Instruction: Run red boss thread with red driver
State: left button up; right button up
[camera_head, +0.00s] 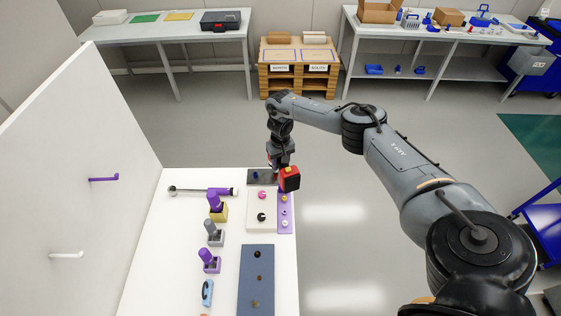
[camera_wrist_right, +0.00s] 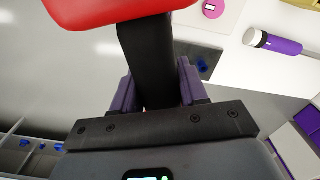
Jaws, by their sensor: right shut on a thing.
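My right gripper (camera_head: 282,160) is shut on the black grip of the red driver (camera_head: 290,180), over the far right corner of the white table. In the right wrist view the driver's red body (camera_wrist_right: 120,10) is at the top edge, and its black grip (camera_wrist_right: 148,60) stands between the purple finger pads. The driver's tip is not clearly visible. A cream plate (camera_head: 254,224) below bears a pink boss (camera_head: 262,195) and a dark one (camera_head: 261,217). I cannot make out a red boss. My left gripper is not in view.
A dark plate (camera_head: 256,178) with a blue knob lies beside the driver. A purple strip (camera_head: 286,226) bears several bosses. A white panel (camera_head: 75,170) rises at left.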

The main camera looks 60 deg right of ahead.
dwell(0.3)
jog(key=shift+p, duration=0.3)
dwell(0.5)
jog(key=shift+f, duration=0.1)
dwell(0.5)
jog(key=shift+p, duration=0.4)
dwell(0.3)
jog(key=shift+f, duration=0.1)
dwell(0.7)
jog(key=shift+f+p, duration=0.1)
jog(key=shift+p, duration=0.2)
dwell(0.3)
dwell(0.8)
jog(key=shift+f+p, duration=0.1)
jog(key=shift+p, duration=0.2)
dwell(0.3)
